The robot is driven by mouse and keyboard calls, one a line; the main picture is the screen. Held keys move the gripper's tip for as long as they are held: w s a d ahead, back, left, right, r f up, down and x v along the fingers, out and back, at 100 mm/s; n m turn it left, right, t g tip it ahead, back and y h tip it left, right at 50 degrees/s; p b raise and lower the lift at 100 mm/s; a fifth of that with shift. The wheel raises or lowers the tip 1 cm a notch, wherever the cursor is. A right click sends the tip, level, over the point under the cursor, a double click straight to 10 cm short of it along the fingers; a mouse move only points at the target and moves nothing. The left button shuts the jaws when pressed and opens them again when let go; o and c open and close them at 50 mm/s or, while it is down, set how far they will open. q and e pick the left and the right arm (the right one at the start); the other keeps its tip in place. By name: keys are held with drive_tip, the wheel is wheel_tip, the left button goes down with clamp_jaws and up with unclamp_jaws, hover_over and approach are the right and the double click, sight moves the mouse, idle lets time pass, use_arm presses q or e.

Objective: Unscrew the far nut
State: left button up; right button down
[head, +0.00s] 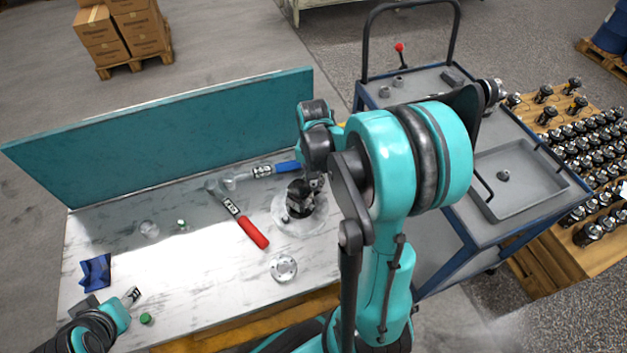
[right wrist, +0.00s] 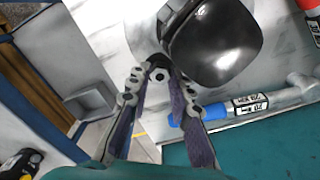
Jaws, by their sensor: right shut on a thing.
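The hydraulic motor (head: 299,200), a dark body on a round pale base (head: 290,226), stands on the workbench near its right end. My right gripper (head: 315,182) reaches down to the motor's far right side, with my arm covering part of the view. In the right wrist view the glossy dark motor (right wrist: 215,45) is close ahead. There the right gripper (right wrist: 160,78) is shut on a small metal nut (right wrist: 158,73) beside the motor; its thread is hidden. My left gripper (head: 131,297) is low at the left over the bench, away from the motor; its finger opening is unclear.
A blue-handled tool (head: 280,169) and a red-handled tool (head: 252,231) lie near the motor. A metal disc (head: 284,268), a blue part (head: 96,271) and a green cap (head: 146,318) are on the bench (head: 210,290). A teal back panel (head: 170,135) and a cart (head: 460,215) border it.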

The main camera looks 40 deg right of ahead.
drive_tip(key=c, duration=1.6)
unclamp_jaws()
drive_tip(key=shift+c, duration=0.2)
drive_tip(key=m, duration=1)
drive_tip(key=shift+m, duration=0.3)
